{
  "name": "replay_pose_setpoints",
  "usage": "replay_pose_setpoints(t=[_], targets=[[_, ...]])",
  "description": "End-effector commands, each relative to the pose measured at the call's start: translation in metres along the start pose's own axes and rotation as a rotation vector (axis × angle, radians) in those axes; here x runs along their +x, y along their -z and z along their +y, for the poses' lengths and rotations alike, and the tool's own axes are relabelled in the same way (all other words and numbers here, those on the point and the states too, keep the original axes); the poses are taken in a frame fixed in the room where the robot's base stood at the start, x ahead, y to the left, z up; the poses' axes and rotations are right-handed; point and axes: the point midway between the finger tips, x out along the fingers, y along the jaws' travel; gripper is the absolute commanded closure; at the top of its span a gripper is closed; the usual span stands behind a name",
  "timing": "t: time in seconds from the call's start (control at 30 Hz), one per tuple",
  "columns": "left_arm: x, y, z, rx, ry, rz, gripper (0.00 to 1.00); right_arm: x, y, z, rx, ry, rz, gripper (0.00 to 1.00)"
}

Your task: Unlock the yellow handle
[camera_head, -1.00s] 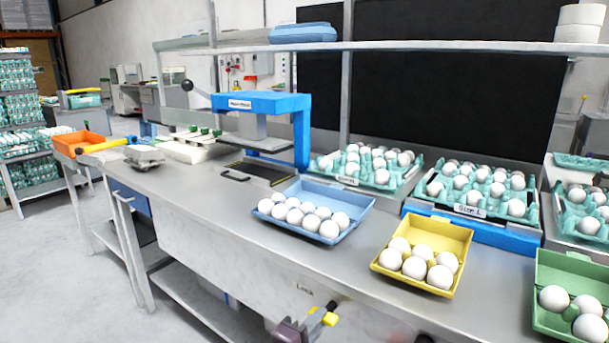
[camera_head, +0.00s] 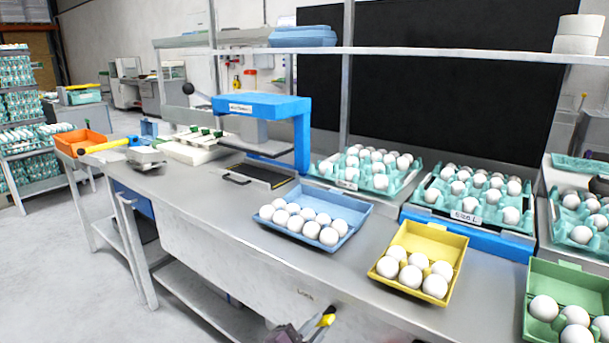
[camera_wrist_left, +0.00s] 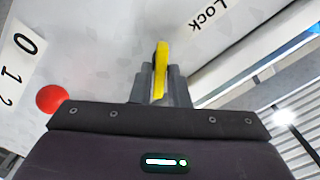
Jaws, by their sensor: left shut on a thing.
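The yellow handle (camera_wrist_left: 161,62) is upright in the left wrist view, between the two grey fingers of my left gripper (camera_wrist_left: 160,84). The gripper is shut on it. In the head view only the tip of my left gripper (camera_head: 310,333) shows, at the bottom edge, with a yellow piece of the handle (camera_head: 327,320) beside it, in front of the workbench. The word Lock (camera_wrist_left: 208,14) is printed on a pale surface above and right of the handle. The handle's base is hidden. My right gripper does not show.
On the bench stand blue (camera_head: 348,232), yellow (camera_head: 447,285) and green (camera_head: 566,283) egg cartons. A blue press (camera_head: 262,104) stands behind.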

Motion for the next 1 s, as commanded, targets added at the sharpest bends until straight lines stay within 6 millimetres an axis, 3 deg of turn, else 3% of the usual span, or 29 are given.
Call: replay_pose_setpoints(t=[0.03,0.2,0.57,0.8,1.0], targets=[[0.000,0.003,-0.003,-0.058,0.000,-0.001,0.94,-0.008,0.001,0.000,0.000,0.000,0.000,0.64],[0.000,0.001,-0.001,-0.177,0.000,0.000,0.94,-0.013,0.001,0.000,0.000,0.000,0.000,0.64],[0.000,0.002,-0.002,-0.221,0.000,0.001,0.94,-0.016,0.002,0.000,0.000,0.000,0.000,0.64],[0.001,0.003,-0.003,-0.498,0.001,-0.001,0.94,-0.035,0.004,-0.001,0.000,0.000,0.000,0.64],[0.000,0.001,-0.001,-0.607,0.002,0.001,0.94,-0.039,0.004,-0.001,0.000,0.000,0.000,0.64]])
